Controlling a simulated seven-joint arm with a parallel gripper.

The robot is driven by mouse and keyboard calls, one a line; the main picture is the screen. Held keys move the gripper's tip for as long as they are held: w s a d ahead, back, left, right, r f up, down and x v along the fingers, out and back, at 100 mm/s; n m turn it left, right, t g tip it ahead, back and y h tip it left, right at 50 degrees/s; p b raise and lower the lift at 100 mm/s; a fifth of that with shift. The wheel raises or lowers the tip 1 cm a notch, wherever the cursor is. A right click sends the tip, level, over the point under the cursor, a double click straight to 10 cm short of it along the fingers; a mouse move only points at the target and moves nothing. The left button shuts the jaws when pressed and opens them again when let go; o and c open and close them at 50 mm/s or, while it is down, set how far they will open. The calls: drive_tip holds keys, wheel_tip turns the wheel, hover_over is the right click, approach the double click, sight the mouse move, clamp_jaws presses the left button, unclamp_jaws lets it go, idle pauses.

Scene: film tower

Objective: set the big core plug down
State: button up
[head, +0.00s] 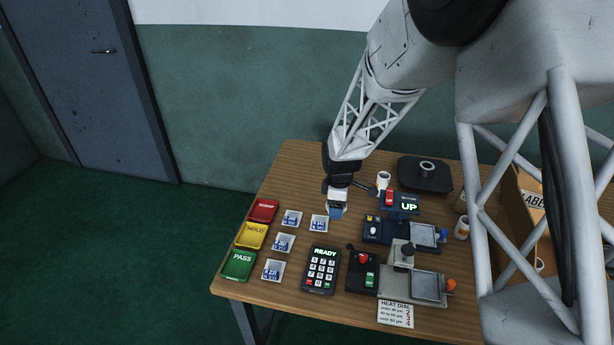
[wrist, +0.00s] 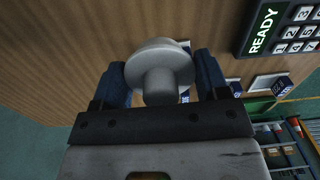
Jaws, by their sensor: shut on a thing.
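My gripper (head: 336,211) hangs over the far middle part of the wooden table, behind the keypad. In the wrist view my gripper (wrist: 161,78) has its two blue fingers on either side of a pale grey plug (wrist: 160,58), shut on it. The plug has a wide round head and a narrower stem. In the head view the plug is hidden by the gripper or too small to make out. I cannot tell how far it is above the table.
White trays with blue labels (head: 319,223) lie left of and below the gripper. The keypad reading READY (head: 320,270), the UP display (head: 409,207), small machines (head: 362,271), a white cup (head: 383,180) and a black round-holed base (head: 425,174) stand near. Red, yellow and green bins (head: 238,265) line the left edge.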

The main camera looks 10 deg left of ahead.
drive_tip(key=shift+n, duration=0.6)
drive_tip(key=w+a, duration=1.1)
drive_tip(key=shift+a, duration=0.25)
drive_tip(key=shift+w, duration=0.2)
hover_over(299, 168)
drive_tip(key=shift+f, duration=0.7)
drive_tip(key=shift+f, duration=1.75)
drive_tip(key=shift+f, duration=0.1)
drive_tip(key=o, duration=0.9)
